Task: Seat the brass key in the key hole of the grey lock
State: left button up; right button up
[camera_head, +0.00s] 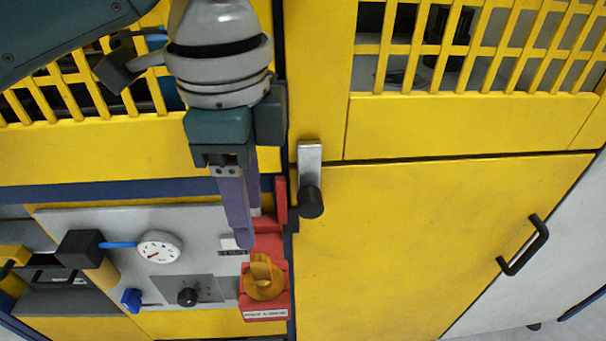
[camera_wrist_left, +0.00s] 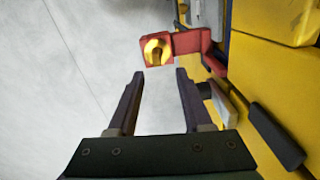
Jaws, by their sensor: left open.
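I cannot make out a separate brass key or a plainly grey lock with a key hole. A yellow-orange knob-like piece (camera_head: 264,277) sits on the front of a red box (camera_head: 265,313); in the left wrist view the yellow piece (camera_wrist_left: 157,50) has a dark slot-like middle and faces me, on its red housing (camera_wrist_left: 188,42). My left gripper (camera_head: 246,238) points down just above it in the head view. In the left wrist view my left gripper (camera_wrist_left: 160,75) is open, with nothing between its fingers. My right gripper is not in view.
A grey latch plate (camera_head: 309,158) with a black knob (camera_head: 311,203) is on the yellow cabinet (camera_head: 420,240) beside my gripper. A black handle (camera_head: 523,246) sticks out farther right. A grey panel with a gauge (camera_head: 159,246) and small knobs is left of the red box.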

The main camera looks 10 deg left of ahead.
aim_at(259, 258)
pick_arm(q)
jog(key=f, duration=0.4)
jog(key=shift+s, duration=0.2)
jog(key=f, duration=0.2)
jog(key=f+b, duration=0.1)
jog(key=f, duration=0.2)
jog(key=shift+s+d+f, duration=0.1)
jog(key=shift+d+f, duration=0.15)
jog(key=shift+f, duration=0.05)
jog(key=shift+c, duration=0.3)
grip_shut()
